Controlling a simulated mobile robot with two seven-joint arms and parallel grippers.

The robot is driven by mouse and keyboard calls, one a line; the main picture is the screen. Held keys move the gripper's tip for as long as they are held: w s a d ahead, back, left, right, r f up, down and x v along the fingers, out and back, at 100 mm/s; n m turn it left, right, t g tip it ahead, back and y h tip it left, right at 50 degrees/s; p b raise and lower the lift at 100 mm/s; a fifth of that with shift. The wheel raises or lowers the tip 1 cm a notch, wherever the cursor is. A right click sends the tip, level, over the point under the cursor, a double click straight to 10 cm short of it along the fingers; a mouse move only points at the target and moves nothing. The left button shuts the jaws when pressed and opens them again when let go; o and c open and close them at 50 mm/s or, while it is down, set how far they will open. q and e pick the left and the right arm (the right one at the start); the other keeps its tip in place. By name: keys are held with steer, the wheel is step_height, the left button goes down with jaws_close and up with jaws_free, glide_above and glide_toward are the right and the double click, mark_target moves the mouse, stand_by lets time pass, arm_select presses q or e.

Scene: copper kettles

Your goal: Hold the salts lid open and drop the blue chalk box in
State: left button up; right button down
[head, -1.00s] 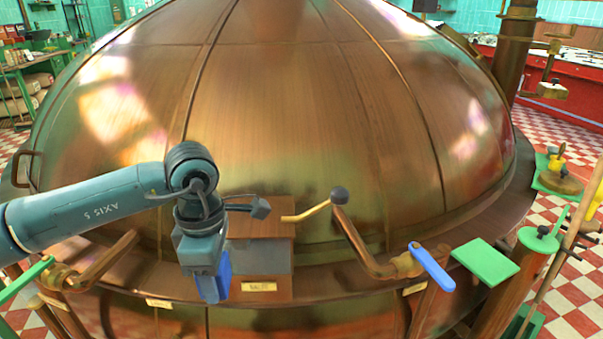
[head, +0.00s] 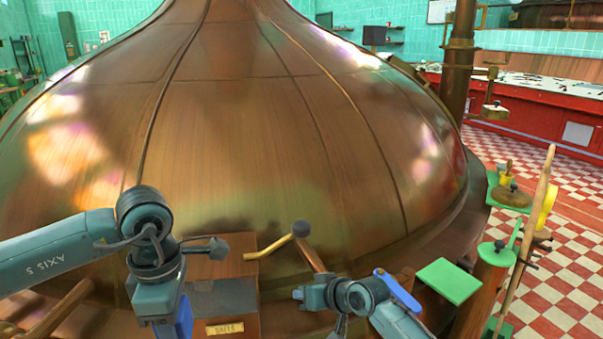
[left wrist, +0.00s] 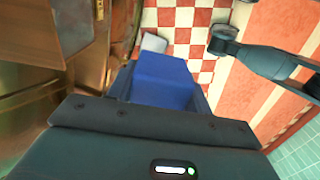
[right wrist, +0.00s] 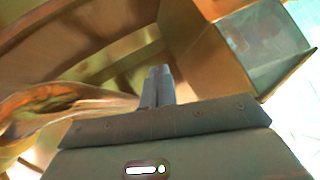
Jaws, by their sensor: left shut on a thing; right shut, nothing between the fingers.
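The brown salts box (head: 246,318) stands at the kettle's rim in the head view, with a small label on its front and a grey face above it. I cannot tell how far its lid is open. My left gripper (left wrist: 165,98) is shut on the blue chalk box (head: 184,318), held just left of the salts box. The chalk box also fills the middle of the left wrist view (left wrist: 165,75). My right gripper (head: 299,293) is shut and empty, a little right of the salts box. Its closed fingers show in the right wrist view (right wrist: 157,85).
The large copper kettle (head: 250,150) fills the space behind. A green plate (head: 449,281) stands farther right.

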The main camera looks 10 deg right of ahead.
steer(key=w+d+r+g, duration=0.1)
steer(key=w, duration=0.1)
steer(key=w+d+r+g, duration=0.1)
steer(key=w+d+r, duration=0.1)
steer(key=w+d+r+m+g+h, duration=0.1)
steer(key=w+d+r, duration=0.1)
steer(key=shift+w+d+g, duration=0.2)
steer(key=shift+d+g, duration=0.05)
steer(key=shift+g, duration=0.05)
step_height(320, 180, up, 6)
steer(key=w+d+g, duration=0.1)
steer(key=d+g, duration=0.1)
step_height(320, 180, up, 17)
steer(key=n+g+h, duration=0.1)
steer(key=n+h, duration=0.1)
steer(key=h, duration=0.3)
glide_above(301, 221)
steer(key=shift+s+x, duration=0.25)
steer(key=shift+x, duration=0.8)
steer(key=shift+s+x, duration=0.25)
steer(key=shift+x, duration=0.85)
steer(key=shift+s+x, duration=0.25)
steer(key=shift+x, duration=0.8)
steer(key=shift+d+f, duration=0.1)
steer(key=shift+f, duration=0.2)
